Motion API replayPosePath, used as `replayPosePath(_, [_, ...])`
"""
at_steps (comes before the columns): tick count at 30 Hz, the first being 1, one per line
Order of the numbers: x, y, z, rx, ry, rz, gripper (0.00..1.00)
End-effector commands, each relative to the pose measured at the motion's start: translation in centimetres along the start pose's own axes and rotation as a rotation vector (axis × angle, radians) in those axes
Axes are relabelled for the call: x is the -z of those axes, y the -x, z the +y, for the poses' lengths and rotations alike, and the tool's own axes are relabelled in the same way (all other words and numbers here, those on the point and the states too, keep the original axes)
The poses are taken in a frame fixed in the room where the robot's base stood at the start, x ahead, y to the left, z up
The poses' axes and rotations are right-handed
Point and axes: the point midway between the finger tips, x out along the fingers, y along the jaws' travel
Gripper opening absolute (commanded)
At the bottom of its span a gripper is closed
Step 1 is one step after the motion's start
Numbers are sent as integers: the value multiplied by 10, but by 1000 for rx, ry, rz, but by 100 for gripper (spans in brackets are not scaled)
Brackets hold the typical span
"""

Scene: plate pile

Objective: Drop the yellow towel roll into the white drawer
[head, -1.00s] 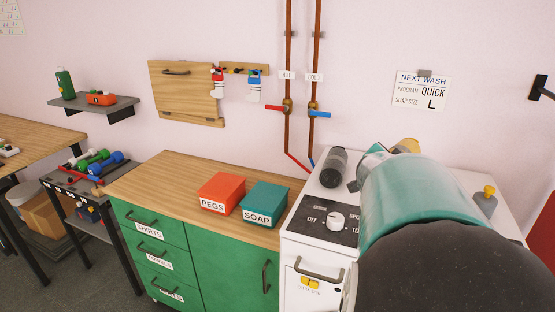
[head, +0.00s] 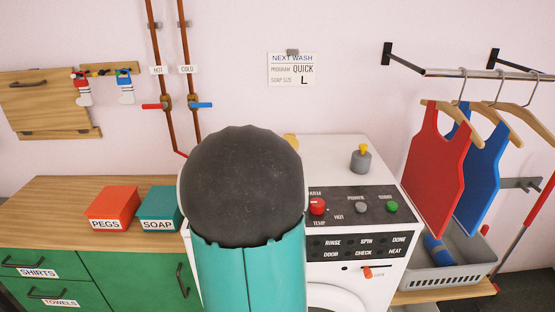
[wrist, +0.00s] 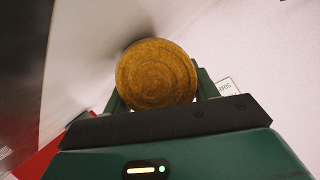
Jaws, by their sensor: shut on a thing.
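The yellow towel roll (wrist: 157,75) shows end-on in the wrist view as a round, ringed yellow-brown disc. It is held between the green fingers of my gripper (wrist: 158,92), which is shut on it. In the head view, only a small yellow edge (head: 291,141) shows past my arm, probably the roll, above the back of the white machine. My arm hides the gripper there. The white drawer is not visible now; my arm covers the left part of the white machine's front (head: 345,282).
Red PEGS (head: 112,206) and teal SOAP (head: 160,206) boxes stand on the wooden counter (head: 50,205), left of the machine. A grey weight-shaped piece with a yellow top (head: 361,160) stands on the machine. Hanging garments (head: 437,170) and a grey basket (head: 455,270) are at right.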

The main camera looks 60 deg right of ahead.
Motion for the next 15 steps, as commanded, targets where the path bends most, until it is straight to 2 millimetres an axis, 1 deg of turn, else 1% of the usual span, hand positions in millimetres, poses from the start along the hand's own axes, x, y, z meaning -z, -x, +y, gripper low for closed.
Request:
replayPosePath(7, [-2, -1, 1, 0, 0, 1, 31])
replayPosePath(8, [-2, -1, 2, 0, -1, 1, 60])
replayPosePath(9, [-2, -1, 1, 0, -1, 1, 68])
replayPosePath(11, [-2, -1, 1, 0, -1, 1, 80])
replayPosePath(15, [-2, -1, 1, 0, -1, 1, 80])
